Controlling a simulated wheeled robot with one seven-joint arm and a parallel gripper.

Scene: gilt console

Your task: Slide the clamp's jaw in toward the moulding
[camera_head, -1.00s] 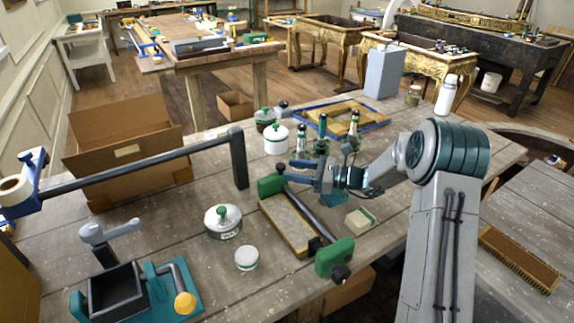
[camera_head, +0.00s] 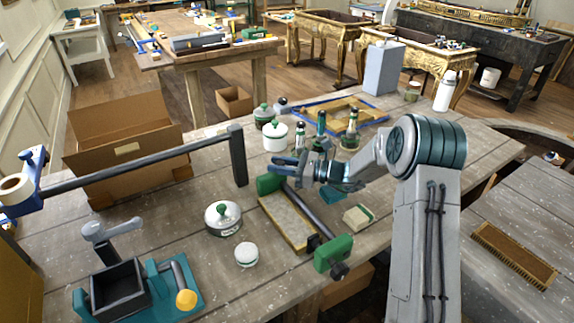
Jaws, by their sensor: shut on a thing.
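The clamp has a dark bar (camera_head: 303,207) with a green jaw (camera_head: 270,184) at its far end and a green head (camera_head: 333,253) with a dark knob at its near end. It lies on the workbench along a pale, gold-edged moulding (camera_head: 284,221), with a small dark block near the near head. My gripper (camera_head: 283,166) is at the far green jaw, its blue fingers shut by that jaw's top. The fingers are small in the picture and the exact contact is hard to see.
Bottles (camera_head: 321,124) and a white lidded pot (camera_head: 275,136) stand just behind my gripper. A pale block (camera_head: 359,216) lies right of the clamp. A lidded tin (camera_head: 223,218) and a small white jar (camera_head: 246,254) stand to the left.

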